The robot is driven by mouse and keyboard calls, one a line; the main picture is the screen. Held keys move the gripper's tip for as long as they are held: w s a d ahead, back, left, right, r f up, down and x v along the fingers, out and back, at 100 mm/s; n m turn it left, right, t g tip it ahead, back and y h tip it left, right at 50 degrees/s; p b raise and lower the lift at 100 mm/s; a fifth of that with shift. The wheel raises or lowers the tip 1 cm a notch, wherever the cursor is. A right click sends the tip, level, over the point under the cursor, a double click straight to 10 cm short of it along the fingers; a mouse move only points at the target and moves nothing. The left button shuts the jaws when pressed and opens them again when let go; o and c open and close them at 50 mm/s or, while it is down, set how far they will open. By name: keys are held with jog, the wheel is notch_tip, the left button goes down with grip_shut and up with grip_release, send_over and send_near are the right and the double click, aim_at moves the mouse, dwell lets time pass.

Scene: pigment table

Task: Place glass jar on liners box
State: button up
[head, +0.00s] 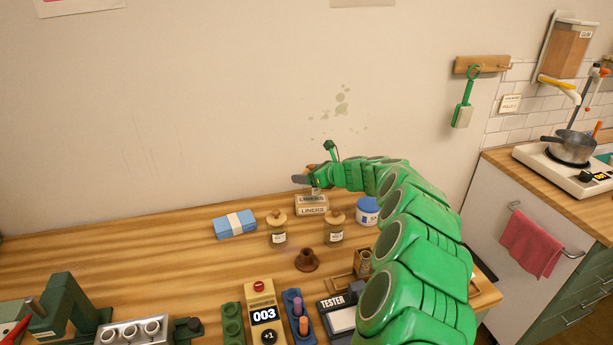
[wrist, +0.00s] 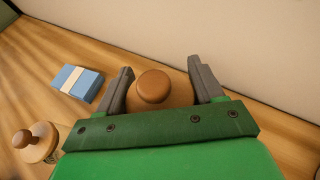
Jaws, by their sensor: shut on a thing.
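My gripper (head: 308,180) is at the back of the table by the wall, over the cream liners box (head: 312,211). In the wrist view its two grey fingers (wrist: 165,88) stand either side of a jar with a round wooden knob lid (wrist: 154,87), and it is shut on this glass jar. The jar's glass body is hidden under the lid and gripper in the wrist view. In the head view the fingers and arm mostly cover the jar. I cannot tell whether its base touches the box.
Two lidded jars stand in front of the box, left (head: 278,234) and right (head: 335,231). A blue banded bundle (head: 235,224) lies left, and a blue-and-white tub (head: 367,210) stands right. A brown funnel-shaped piece (head: 307,260) is nearer. The back-left tabletop is clear.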

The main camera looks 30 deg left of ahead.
jog(key=shift+f, duration=0.2)
jog(key=shift+f, duration=0.15)
jog(key=o, duration=1.2)
jog(key=shift+d+r, duration=0.3)
jog(key=shift+d, duration=0.05)
jog(key=v, duration=1.1)
jog(key=shift+d, duration=0.15)
